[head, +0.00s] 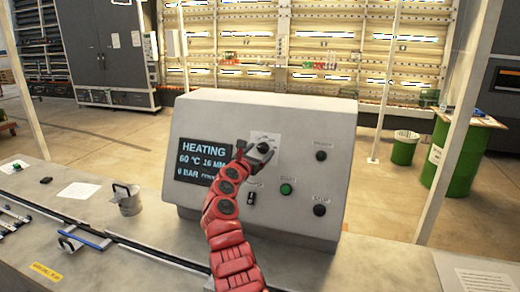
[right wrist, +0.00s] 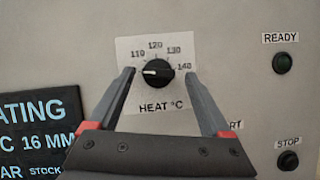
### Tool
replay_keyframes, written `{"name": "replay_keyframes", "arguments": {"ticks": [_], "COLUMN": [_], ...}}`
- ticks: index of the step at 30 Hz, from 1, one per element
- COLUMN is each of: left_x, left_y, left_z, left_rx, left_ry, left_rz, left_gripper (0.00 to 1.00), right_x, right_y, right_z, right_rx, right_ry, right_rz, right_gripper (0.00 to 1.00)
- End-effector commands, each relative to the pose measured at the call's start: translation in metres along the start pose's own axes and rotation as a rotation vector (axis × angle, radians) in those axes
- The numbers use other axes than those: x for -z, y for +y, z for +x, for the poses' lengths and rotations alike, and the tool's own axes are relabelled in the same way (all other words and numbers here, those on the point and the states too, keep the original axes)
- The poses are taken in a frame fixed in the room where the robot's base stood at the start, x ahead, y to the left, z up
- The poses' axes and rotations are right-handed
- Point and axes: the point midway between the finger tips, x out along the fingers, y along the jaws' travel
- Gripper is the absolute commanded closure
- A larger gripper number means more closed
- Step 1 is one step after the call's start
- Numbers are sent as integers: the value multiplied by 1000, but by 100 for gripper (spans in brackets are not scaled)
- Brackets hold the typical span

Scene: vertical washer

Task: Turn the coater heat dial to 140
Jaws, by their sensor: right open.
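The heat dial (right wrist: 157,72) is a round black knob with a white pointer mark on a white plate (right wrist: 148,50) reading 110, 120, 130, 140 and "HEAT °C". Its mark points left, a little below the 110 label. In the head view the dial (head: 264,148) sits on the sloped front of a grey control box (head: 330,120), partly covered by my right gripper (head: 257,152). In the right wrist view that gripper (right wrist: 158,74) is open, one finger on each side of the dial, with small gaps visible. I cannot tell how deep the fingertips reach. My left gripper is not in view.
A display (head: 203,162) reads HEATING, 60 °C, 16 MM, 6 BAR. A READY lamp (right wrist: 282,63), a green START button (head: 286,189) and a STOP button (right wrist: 289,160) lie near the dial.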

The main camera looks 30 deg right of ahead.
Motion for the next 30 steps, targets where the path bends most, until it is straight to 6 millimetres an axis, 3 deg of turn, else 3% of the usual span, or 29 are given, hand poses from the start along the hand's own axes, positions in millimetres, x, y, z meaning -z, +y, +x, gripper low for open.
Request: {"name": "replay_keyframes", "arguments": {"ticks": [14, 28, 30], "left_x": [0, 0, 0], "left_y": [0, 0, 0], "left_z": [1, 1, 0], "left_rx": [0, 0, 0], "left_ry": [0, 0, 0], "left_rz": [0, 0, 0], "left_gripper": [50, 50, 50], "right_x": [-1, -1, -1], "right_y": [2, 2, 2], "right_z": [10, 10, 10], "right_rx": [-7, -6, -6], "right_ry": [-1, -2, -2], "right_rz": [-1, -1, 0], "right_gripper": [18, 98, 100]}}
